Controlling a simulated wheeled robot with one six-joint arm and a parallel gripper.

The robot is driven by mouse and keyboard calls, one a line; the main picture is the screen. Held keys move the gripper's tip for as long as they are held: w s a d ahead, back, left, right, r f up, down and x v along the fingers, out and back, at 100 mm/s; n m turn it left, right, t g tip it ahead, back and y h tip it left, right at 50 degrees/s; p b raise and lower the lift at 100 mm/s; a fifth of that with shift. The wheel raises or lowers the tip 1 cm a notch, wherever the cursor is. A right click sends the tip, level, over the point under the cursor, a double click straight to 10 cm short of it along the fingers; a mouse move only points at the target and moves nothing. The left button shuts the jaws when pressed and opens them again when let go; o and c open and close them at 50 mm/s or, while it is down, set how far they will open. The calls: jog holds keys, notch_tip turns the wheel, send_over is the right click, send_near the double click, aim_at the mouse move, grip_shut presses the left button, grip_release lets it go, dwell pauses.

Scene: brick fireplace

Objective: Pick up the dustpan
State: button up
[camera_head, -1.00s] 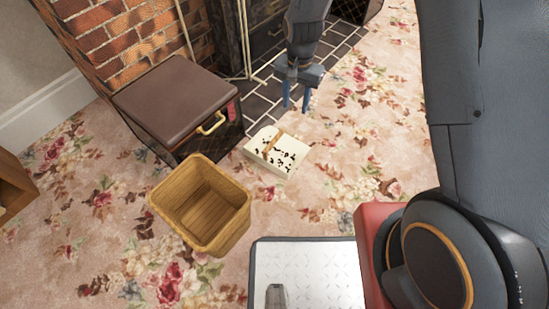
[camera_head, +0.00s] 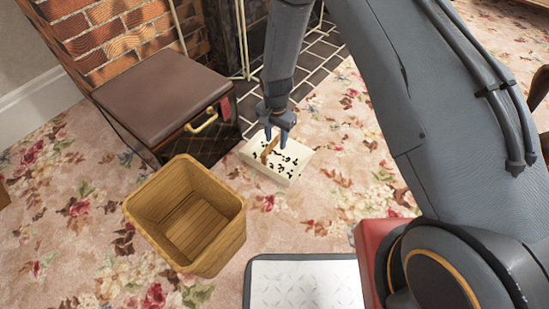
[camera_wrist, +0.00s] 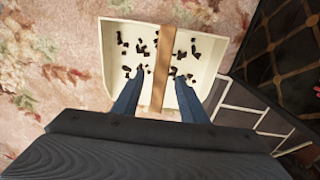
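The dustpan is a cream pan (camera_head: 288,164) with dark bits scattered in it and a brown handle strip (camera_head: 268,151) across it. It lies on the floral carpet beside the dark box. It also shows in the wrist view as a cream pan (camera_wrist: 117,62) with its brown handle (camera_wrist: 163,62). My gripper (camera_head: 276,138) points down over the dustpan. In the wrist view my gripper (camera_wrist: 159,78) is open, with one blue finger on each side of the handle and gaps between. Whether the fingertips touch the pan cannot be told.
A dark box with a brown lid (camera_head: 160,88) and brass handle stands left of the dustpan. A wooden bin (camera_head: 228,232) stands in front of it. Dark hearth tiles (camera_head: 318,60) and the brick fireplace (camera_head: 110,40) lie behind. Carpet to the right is clear.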

jog(key=b, duration=0.3)
send_over(275, 159)
notch_tip(275, 159, down, 5)
jog(key=shift+s, duration=0.1)
grip_shut()
jog(key=shift+r, duration=0.1)
dwell(1.1)
